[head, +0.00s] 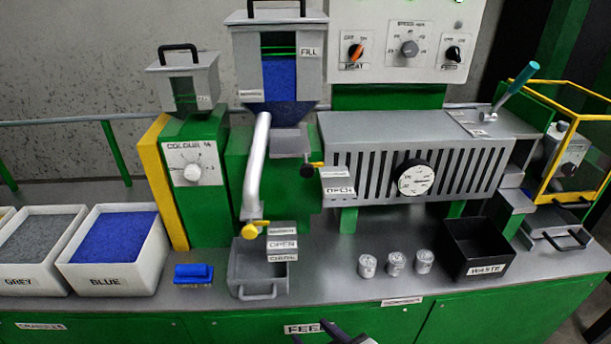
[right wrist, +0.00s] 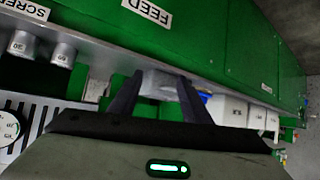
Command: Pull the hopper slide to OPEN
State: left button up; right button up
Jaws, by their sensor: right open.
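The hopper (head: 279,110) is a grey bin with a window showing blue granules, labelled FILL. Below its neck, a short rod with a black knob (head: 307,171) and a yellow end sticks out by a plate labelled OPEN (head: 339,190). This looks like the hopper slide; its exact position is hard to tell. My right gripper (head: 322,334) shows only partly at the bottom edge of the head view, well below and in front of the knob. In the right wrist view the right gripper (right wrist: 157,98) is open, with nothing between its fingers. My left gripper is not in view.
A silver pipe (head: 257,165) runs down to a yellow knob (head: 250,231) above a grey tray (head: 256,270). A slotted barrel housing with a gauge (head: 414,177) stands right. Several small cans, a black WASTE bin (head: 474,249) and a blue brush (head: 194,273) sit on the bench.

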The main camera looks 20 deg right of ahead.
jog(key=w+d+r+m+t+h+b, duration=0.1)
jog(key=w+r+m+t+h+b, duration=0.15)
jog(key=w+r, duration=0.85)
jog(key=m+t+h, duration=0.3)
jog(key=t+h, duration=0.1)
send_near(307, 171)
jog(key=w, duration=0.1)
jog(key=shift+g, duration=0.25)
jog(key=x, duration=0.9)
jog(key=shift+w+d+r, duration=0.2)
jog(key=shift+w+d, duration=0.05)
jog(key=shift+w, duration=0.05)
